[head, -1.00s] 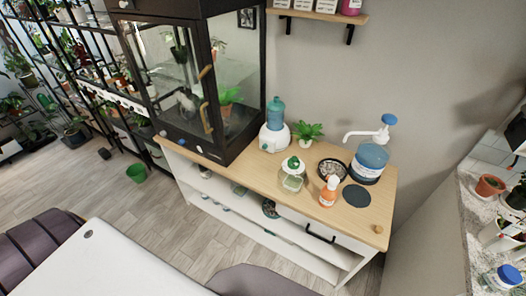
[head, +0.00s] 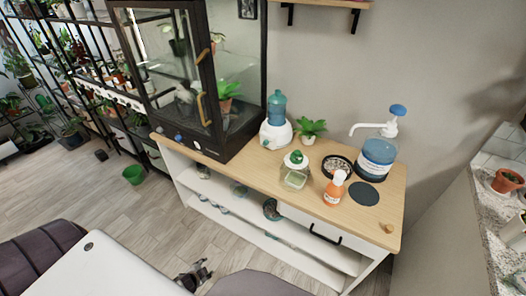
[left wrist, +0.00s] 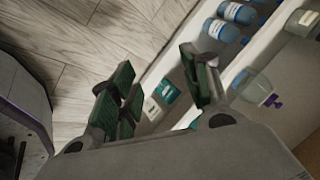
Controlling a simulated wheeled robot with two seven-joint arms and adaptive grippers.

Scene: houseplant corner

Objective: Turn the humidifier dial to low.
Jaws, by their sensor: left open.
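The humidifier, with a white base (head: 276,135) and a blue-green tank (head: 277,104), stands on the wooden cabinet top beside the glass case in the head view. A small dark spot shows low on the front of its base; the dial's setting is too small to read. My left gripper (head: 194,274) is at the bottom of the head view, low in front of the cabinet and well apart from the humidifier. In the left wrist view my left gripper (left wrist: 160,90) is open, with its fingers spread and nothing held. My right gripper is not in view.
The cabinet top (head: 225,168) also holds a small plant (head: 309,128), a green-lidded jar (head: 295,172), an orange spray bottle (head: 334,189), a pebble dish (head: 337,167) and a pump jug (head: 376,158). The glass case (head: 180,75) stands left. Bottles (left wrist: 238,12) lie on the lower shelves.

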